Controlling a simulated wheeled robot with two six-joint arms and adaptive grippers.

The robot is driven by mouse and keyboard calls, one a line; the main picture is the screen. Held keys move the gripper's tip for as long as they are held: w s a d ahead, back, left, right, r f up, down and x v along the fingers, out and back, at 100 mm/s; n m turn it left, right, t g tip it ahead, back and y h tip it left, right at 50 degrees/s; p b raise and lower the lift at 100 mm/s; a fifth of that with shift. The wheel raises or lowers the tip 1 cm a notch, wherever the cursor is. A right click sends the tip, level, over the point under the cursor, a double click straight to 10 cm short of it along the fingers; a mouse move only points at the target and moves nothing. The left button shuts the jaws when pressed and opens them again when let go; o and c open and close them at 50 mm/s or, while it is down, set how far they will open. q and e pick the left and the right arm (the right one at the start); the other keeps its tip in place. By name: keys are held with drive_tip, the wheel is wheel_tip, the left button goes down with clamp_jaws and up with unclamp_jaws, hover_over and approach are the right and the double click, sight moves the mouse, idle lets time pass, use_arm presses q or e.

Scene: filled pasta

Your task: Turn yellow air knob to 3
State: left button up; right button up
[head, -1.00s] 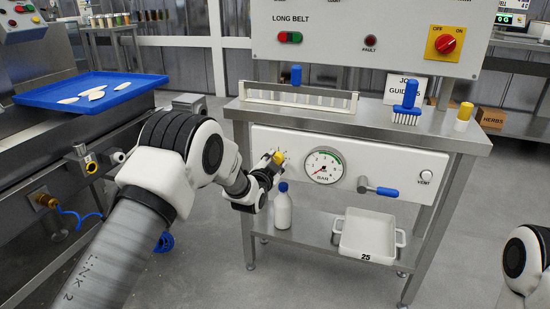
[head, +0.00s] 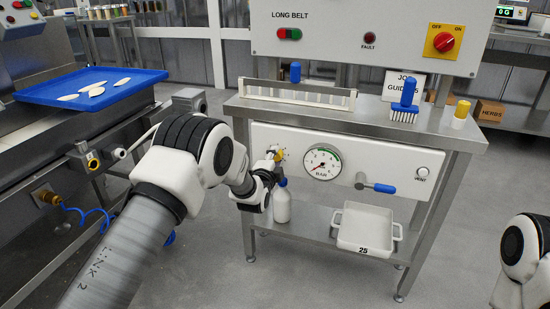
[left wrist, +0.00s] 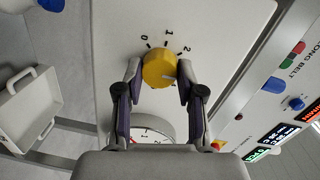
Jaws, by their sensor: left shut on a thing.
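The yellow air knob (left wrist: 159,67) sits on the white panel (left wrist: 205,35), with the numbers 0, 1 and 2 readable around it in the left wrist view. A further number would be hidden by the finger. I cannot tell clearly where its pointer stands. My left gripper (left wrist: 159,78) has one finger on each side of the knob and is shut on it. In the head view my left gripper (head: 274,160) is at the panel, and the knob (head: 279,155) is partly hidden. My right gripper is not in view.
A round pressure gauge (head: 322,163) is right of the knob. A blue-handled valve (head: 384,188) and a vent button (head: 423,172) are further right. A white bottle (head: 282,204) and a white pan (head: 366,230) stand on the shelf below.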

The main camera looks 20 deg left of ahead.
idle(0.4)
use_arm(q)
drive_tip(key=o, duration=1.1)
drive_tip(key=shift+o, duration=0.2)
drive_tip(key=s, duration=1.2)
drive_tip(key=shift+d+r, duration=0.2)
drive_tip(key=shift+r, duration=0.15)
